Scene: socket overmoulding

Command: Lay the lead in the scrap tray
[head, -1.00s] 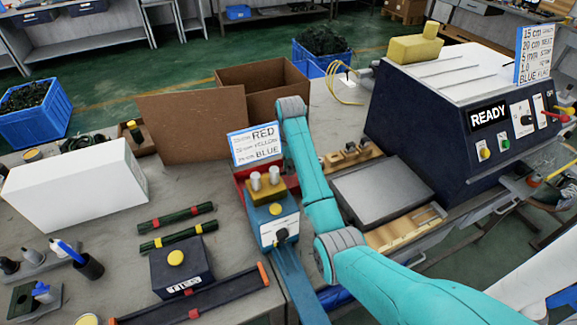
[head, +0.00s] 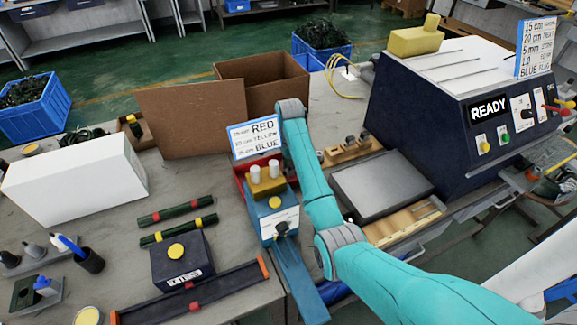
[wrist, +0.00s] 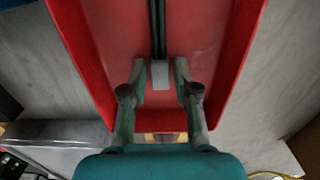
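The red scrap tray (wrist: 215,45) fills the middle of the wrist view, below my gripper. In the head view only a strip of the red tray (head: 240,174) shows behind the yellow-topped device. A dark lead (wrist: 158,25) with a pale grey end piece (wrist: 160,75) runs lengthwise over the tray floor and appears to lie in it. My gripper (wrist: 160,72) has its fingers on either side of the grey end, with a narrow gap at each side. It looks open. In the head view the gripper is hidden behind my arm and the sign.
A blue device with a yellow button (head: 274,203) is beside my arm. An open cardboard box (head: 262,82) stands behind. The machine marked READY (head: 450,125) is at right. Two dark green sticks (head: 178,222) lie at left.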

